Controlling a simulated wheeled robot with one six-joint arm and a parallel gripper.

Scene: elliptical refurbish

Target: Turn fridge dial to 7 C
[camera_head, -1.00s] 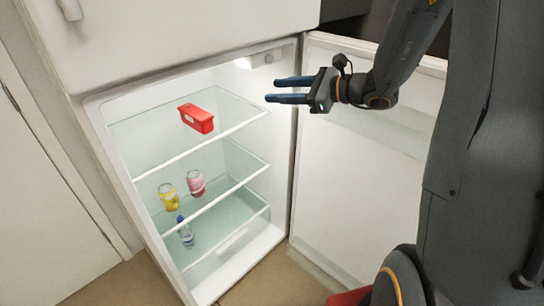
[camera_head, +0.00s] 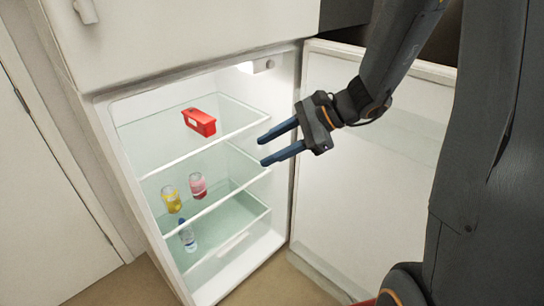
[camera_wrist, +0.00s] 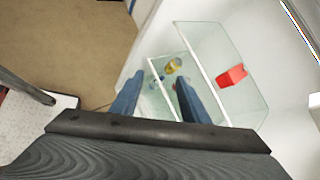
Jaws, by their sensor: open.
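The fridge (camera_head: 110,150) stands with its door (camera_head: 345,170) swung open to the right. A small pale fitting (camera_head: 263,66), which looks like the dial housing, sits under the ceiling at the upper right of the interior, beside a bright lamp. Its marks are too small to read. My gripper (camera_head: 263,151) is open and empty, with its blue fingers pointing left in front of the fridge's right side, lower than the fitting. In the wrist view, the two fingers (camera_wrist: 160,80) are apart, with glass shelves beyond them. The dial's setting cannot be told there.
A red container (camera_head: 200,122) is on the top glass shelf. A yellow can (camera_head: 171,199), a pink can (camera_head: 198,186) and a small bottle (camera_head: 187,236) are lower down. The open door is close behind my gripper. The brown floor (camera_wrist: 70,45) is clear at the left.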

